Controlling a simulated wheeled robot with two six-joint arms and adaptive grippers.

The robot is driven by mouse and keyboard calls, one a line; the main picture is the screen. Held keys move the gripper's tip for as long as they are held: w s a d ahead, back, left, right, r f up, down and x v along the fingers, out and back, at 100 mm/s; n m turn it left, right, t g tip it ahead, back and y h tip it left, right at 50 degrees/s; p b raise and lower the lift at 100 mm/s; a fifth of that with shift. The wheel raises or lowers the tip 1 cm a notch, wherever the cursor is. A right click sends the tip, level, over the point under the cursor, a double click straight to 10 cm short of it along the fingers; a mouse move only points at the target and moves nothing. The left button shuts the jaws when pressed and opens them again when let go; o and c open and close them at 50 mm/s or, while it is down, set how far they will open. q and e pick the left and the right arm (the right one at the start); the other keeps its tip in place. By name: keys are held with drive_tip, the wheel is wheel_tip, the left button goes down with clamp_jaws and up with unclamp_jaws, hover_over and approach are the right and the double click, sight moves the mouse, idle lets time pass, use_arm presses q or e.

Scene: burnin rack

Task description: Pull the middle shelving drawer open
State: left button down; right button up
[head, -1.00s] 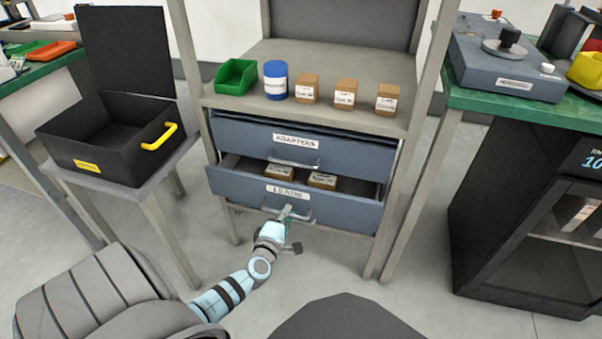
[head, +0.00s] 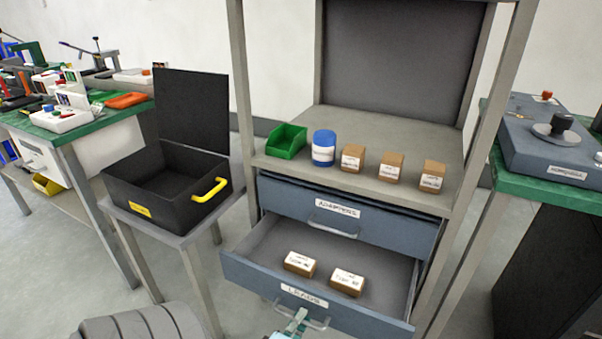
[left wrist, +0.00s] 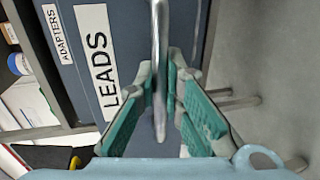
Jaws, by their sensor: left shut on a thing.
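The shelving unit has an upper drawer marked ADAPTERS (head: 350,214), nearly closed. Below it the drawer marked LEADS (head: 256,278) is pulled well out, with two small brown boxes (head: 299,264) inside. My left gripper (head: 298,322) is at the LEADS drawer's handle (head: 322,325), at the bottom of the head view. In the left wrist view its green-padded fingers (left wrist: 158,115) are on both sides of the metal handle bar (left wrist: 159,60), shut on it. The right gripper is in neither view.
The shelf above carries a green bin (head: 287,141), a blue-and-white jar (head: 324,148) and several brown boxes (head: 391,167). A black open case (head: 150,212) with a yellow handle stands on a small table to the left. A green-topped bench (head: 520,180) is to the right.

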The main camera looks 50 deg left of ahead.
use_arm(q)
drive_tip(key=c, duration=1.7)
unclamp_jaws()
drive_tip(key=v, duration=1.2)
drive_tip(key=shift+s, duration=0.1)
